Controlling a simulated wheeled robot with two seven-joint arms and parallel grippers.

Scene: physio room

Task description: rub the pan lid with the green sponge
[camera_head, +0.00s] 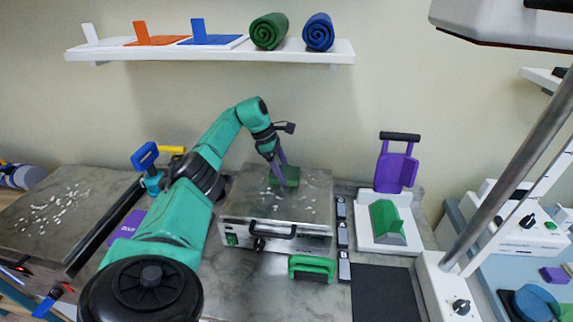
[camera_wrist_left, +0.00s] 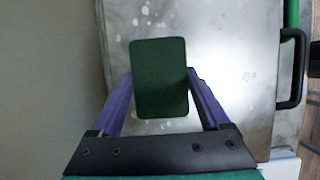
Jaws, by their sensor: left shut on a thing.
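The pan lid (camera_head: 262,200) is the flat grey metal top of a box-shaped unit at the centre of the counter, with a dark handle (camera_head: 271,231) on its front. Pale spots mark the lid, clearer in the left wrist view (camera_wrist_left: 232,70). My left gripper (camera_head: 281,168) is shut on the green sponge (camera_head: 288,177), over the back middle part of the lid. In the left wrist view the sponge (camera_wrist_left: 160,95) sits between the two purple fingers, in front of the lid. I cannot tell whether its underside touches the lid. My right gripper is not in view.
A green-handled tool (camera_head: 312,267) lies in front of the unit. Several small dark devices (camera_head: 343,235) line its right side, beside a white tray (camera_head: 384,247) with a green piece. A grey pole (camera_head: 515,165) stands at right. A shelf (camera_head: 210,52) hangs above.

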